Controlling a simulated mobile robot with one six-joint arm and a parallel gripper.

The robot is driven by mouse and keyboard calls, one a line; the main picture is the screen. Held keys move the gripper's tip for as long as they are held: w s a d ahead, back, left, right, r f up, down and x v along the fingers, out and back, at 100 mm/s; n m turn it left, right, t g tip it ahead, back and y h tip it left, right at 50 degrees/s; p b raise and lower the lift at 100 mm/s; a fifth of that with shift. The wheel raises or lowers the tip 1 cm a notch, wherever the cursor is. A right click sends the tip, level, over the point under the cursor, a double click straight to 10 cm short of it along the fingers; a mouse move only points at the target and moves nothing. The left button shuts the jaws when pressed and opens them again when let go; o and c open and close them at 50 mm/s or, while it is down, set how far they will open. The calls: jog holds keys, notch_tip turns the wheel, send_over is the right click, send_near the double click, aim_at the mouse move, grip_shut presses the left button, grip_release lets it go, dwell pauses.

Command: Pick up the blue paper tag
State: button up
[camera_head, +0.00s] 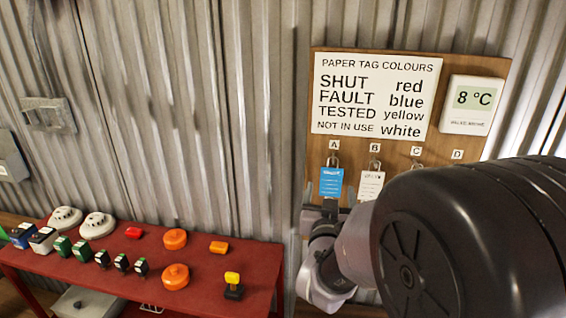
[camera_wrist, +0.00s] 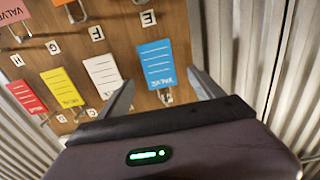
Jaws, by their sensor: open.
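The blue paper tag (camera_head: 331,181) hangs from a padlock under label A on the wooden board (camera_head: 480,60). In the wrist view, where the board appears upside down, the blue tag (camera_wrist: 158,66) shows lines of print. My gripper (camera_head: 329,190) is open at the tag. In the wrist view my gripper (camera_wrist: 161,77) has one finger to each side of the blue tag, with gaps between. I cannot tell how deep the fingers reach. My arm hides the board's lower right in the head view.
A white tag (camera_wrist: 103,76) hangs close beside the left finger, then a yellow tag (camera_wrist: 62,87) and a red tag (camera_wrist: 27,96). A sign (camera_head: 376,97) and a temperature display (camera_head: 471,104) are above. A red table (camera_head: 205,258) with detectors and buttons stands at left.

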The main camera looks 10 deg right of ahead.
aim_at(331, 179)
jog(key=x, duration=0.6)
jog(key=shift+w+d, duration=0.1)
jog(key=shift+r, duration=0.1)
jog(key=c, duration=1.4)
